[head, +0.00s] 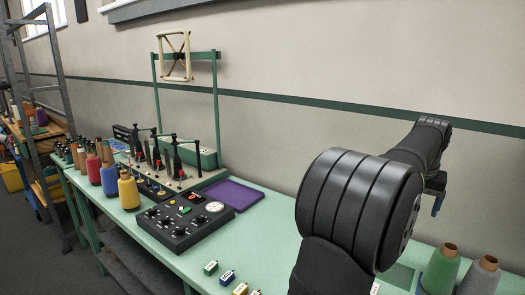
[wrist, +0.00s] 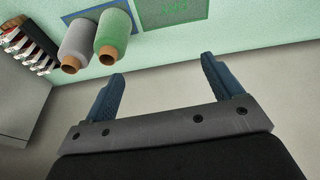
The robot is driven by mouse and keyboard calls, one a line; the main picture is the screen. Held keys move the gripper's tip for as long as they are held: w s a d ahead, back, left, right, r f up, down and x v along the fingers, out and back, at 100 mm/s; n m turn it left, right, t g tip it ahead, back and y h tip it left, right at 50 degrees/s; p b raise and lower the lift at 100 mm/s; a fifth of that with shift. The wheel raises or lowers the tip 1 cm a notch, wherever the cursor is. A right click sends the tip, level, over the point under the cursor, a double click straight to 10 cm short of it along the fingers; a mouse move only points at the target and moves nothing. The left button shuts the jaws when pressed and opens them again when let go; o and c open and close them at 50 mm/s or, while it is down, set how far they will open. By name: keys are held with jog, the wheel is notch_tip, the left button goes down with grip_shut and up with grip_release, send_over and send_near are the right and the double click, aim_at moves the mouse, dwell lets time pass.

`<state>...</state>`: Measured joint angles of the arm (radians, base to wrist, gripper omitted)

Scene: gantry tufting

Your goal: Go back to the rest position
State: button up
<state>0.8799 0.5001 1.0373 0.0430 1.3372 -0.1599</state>
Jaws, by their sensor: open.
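My gripper (wrist: 160,90) is open, with its two blue fingers apart and nothing between them in the wrist view. Its fingers point at the edge of the mint-green table (wrist: 205,50), with pale floor or wall behind. In the head view my black arm rises from the front right and bends toward the wall. A small blue part of the gripper (head: 438,205) shows there beside the arm's end, above the right part of the table. The arm hides part of the tabletop.
A green spool (head: 441,270) and a grey spool (head: 482,277) stand at the right. A control box (head: 186,222), a purple tray (head: 232,194), lever rig (head: 175,160) and several coloured cones occupy the left. Several small labelled blocks (head: 227,277) lie in front.

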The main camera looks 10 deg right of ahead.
jog(key=w+a+f+n, duration=0.1)
jog(key=w+a, duration=0.3)
jog(key=a, duration=0.5)
jog(key=w+a+f+n, duration=0.2)
jog(key=w+a, duration=0.2)
jog(key=a, duration=0.5)
jog(key=w+a+f+n+y, duration=0.1)
jog(key=w+a, duration=0.3)
jog(key=a, duration=0.5)
jog(key=shift+w+a+f+n+t, duration=0.2)
jog(key=shift+w+n+t, duration=0.2)
jog(key=shift+n, duration=0.4)
jog(key=shift+s+d, duration=0.1)
jog(key=s+d+r+m, duration=0.1)
jog(key=s+d+m, duration=0.1)
jog(key=d, duration=0.7)
jog(key=s+d+r+m, duration=0.1)
jog(key=s+d, duration=0.4)
jog(key=d, duration=0.5)
jog(key=shift+d+r+m+h, duration=0.2)
jog(key=shift+r+m+h, duration=0.2)
jog(key=shift+r, duration=0.1)
jog(key=shift+a, duration=0.1)
